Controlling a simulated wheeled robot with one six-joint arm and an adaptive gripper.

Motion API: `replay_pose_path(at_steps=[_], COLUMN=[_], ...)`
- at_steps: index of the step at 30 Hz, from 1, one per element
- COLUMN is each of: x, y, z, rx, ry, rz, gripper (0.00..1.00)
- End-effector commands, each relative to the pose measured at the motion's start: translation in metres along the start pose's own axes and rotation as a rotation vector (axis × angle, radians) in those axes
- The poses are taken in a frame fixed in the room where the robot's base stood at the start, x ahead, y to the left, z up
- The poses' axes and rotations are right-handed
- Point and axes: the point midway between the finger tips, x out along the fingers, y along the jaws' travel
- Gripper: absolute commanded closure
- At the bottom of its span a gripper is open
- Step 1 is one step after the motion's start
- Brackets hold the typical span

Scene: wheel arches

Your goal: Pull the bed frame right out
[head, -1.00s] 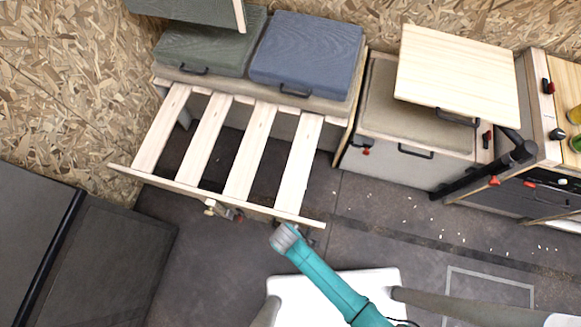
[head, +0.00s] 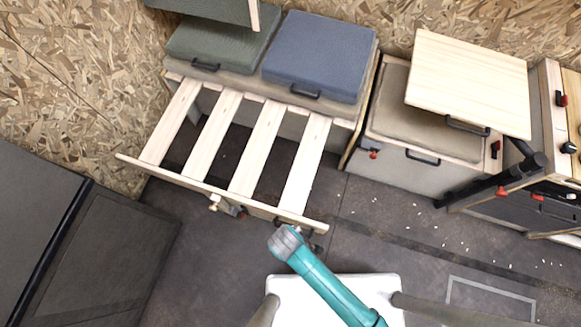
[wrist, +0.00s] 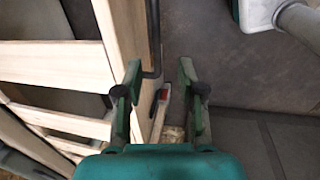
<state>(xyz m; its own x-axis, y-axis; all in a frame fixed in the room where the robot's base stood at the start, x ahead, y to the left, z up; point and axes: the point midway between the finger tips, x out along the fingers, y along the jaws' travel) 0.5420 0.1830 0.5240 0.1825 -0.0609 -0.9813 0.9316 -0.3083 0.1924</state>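The bed frame (head: 262,152) is a slatted pale wood frame standing out from the bench, its slats spanning to a front rail (head: 175,178). A black bar handle is on the rail's front, partly hidden by my arm in the head view; it also shows in the wrist view (wrist: 153,40). My gripper (wrist: 160,98) is open, with its green fingers apart at the rail's front face. The handle's end lies ahead of the gap between the fingers, and I see no contact. In the head view my wrist hides the fingers, near the rail's right part.
Green (head: 222,47) and blue (head: 319,55) cushions lie on the bench. A wooden tabletop (head: 468,80) overhangs the cabinet (head: 400,165) at right. A dark grey block (head: 100,260) stands at left. A red-and-wood latch (wrist: 162,100) shows near my fingers. Floor in front of the frame is mostly open.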

Motion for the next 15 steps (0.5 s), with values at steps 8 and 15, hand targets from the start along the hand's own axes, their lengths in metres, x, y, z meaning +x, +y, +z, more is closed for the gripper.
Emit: replay_pose_path(at_steps=[8,15], x=[-0.033,-0.037], y=[-0.001,-0.001], z=[0.0,0.0], rx=[0.0,0.0], ry=[0.0,0.0], rz=[-0.001,-0.001], gripper=[0.61,0.61])
